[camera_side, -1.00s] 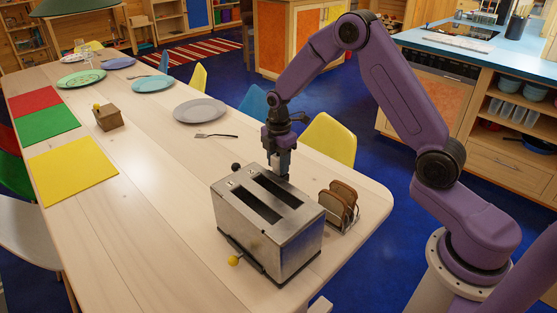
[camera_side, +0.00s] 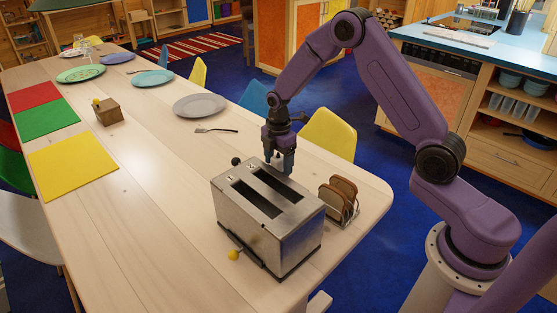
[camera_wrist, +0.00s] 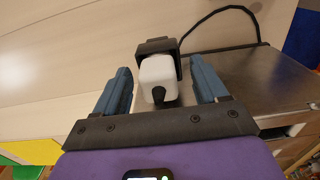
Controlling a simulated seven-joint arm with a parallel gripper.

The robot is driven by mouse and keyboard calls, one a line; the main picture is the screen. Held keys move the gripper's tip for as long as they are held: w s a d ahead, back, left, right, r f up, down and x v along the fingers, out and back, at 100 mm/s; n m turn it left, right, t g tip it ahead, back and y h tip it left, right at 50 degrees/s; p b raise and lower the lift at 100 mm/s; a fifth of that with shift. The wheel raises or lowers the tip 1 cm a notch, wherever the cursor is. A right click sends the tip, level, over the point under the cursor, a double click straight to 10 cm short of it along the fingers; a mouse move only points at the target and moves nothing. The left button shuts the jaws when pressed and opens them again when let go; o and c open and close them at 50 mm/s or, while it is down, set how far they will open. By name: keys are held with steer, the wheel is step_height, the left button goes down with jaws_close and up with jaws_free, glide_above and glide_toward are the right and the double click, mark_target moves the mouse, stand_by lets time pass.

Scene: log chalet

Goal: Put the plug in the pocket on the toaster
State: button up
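The toaster (camera_side: 268,221) is a metal box with two slots, standing on the table. My gripper (camera_side: 280,163) is low at its far edge in the side view. In the wrist view the white plug (camera_wrist: 156,72) sits against or in a black pocket (camera_wrist: 155,46); how deep it sits is hidden. A dark nub on the plug points toward me. My gripper (camera_wrist: 163,88) has its two blue fingers spread either side of the plug, with gaps showing. A black cord (camera_wrist: 228,10) arcs from behind the pocket toward the toaster's metal side (camera_wrist: 262,80).
A rack of toast (camera_side: 338,199) stands just right of the toaster. A grey plate (camera_side: 200,105), a fork (camera_side: 216,130) and a small wooden box (camera_side: 108,112) lie farther off. The table (camera_side: 150,190) is clear left of the toaster.

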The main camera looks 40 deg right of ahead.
mark_target(279, 157)
step_height(279, 157, up, 18)
steer(key=shift+f, duration=0.25)
stand_by(0.4)
steer(key=s+a+r+m, duration=0.1)
steer(key=s+a, duration=0.4)
steer(key=s, duration=0.3)
steer(key=s+a+m, duration=0.2)
steer(key=s+a, duration=0.2)
steer(key=s, duration=0.5)
steer(key=s+d+f+m, duration=0.1)
steer(key=s, duration=0.8)
steer(key=s+d+f+m, duration=0.1)
steer(key=s+d, duration=0.1)
steer(key=s, duration=0.8)
steer(key=shift+f, duration=0.4)
